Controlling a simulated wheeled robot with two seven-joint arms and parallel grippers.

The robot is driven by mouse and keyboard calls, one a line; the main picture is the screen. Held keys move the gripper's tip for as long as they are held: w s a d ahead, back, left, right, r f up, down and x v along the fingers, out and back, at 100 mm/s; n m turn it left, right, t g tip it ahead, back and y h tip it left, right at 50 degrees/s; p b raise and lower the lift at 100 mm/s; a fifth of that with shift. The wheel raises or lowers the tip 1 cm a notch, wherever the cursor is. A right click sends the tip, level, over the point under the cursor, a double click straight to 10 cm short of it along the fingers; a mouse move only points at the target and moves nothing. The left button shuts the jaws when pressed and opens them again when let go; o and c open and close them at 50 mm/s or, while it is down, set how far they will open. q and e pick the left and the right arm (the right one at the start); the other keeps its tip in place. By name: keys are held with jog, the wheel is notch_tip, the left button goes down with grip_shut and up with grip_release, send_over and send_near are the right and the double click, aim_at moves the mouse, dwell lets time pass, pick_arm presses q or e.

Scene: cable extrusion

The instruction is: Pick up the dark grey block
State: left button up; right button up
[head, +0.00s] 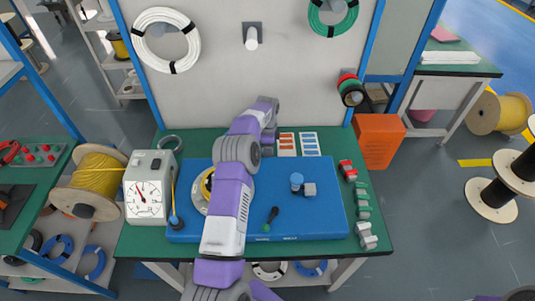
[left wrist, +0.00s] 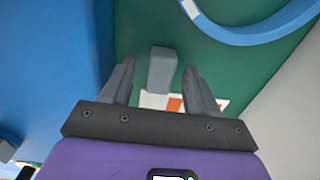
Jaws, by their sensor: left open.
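In the left wrist view a dark grey block (left wrist: 162,70) stands on the green table top, between and just beyond my fingertips. My left gripper (left wrist: 159,66) is open, with one finger to each side of the block. A gap shows on both sides, and nothing is held. In the head view my purple and white left arm reaches over the blue board to the back of the table. My right gripper is in neither view.
A blue ring (left wrist: 250,30) lies beyond the block. White and orange cards (head: 287,144) lie to the right of my arm. A gauge box (head: 147,190) stands at the left.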

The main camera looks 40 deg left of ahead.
pick_arm(q)
jog(key=shift+f, duration=0.55)
jog(key=c, duration=1)
notch_tip(320, 180, up, 10)
jog(key=shift+r+p, duration=0.1)
jog(key=shift+p, duration=1.05)
jog(key=shift+c, duration=0.2)
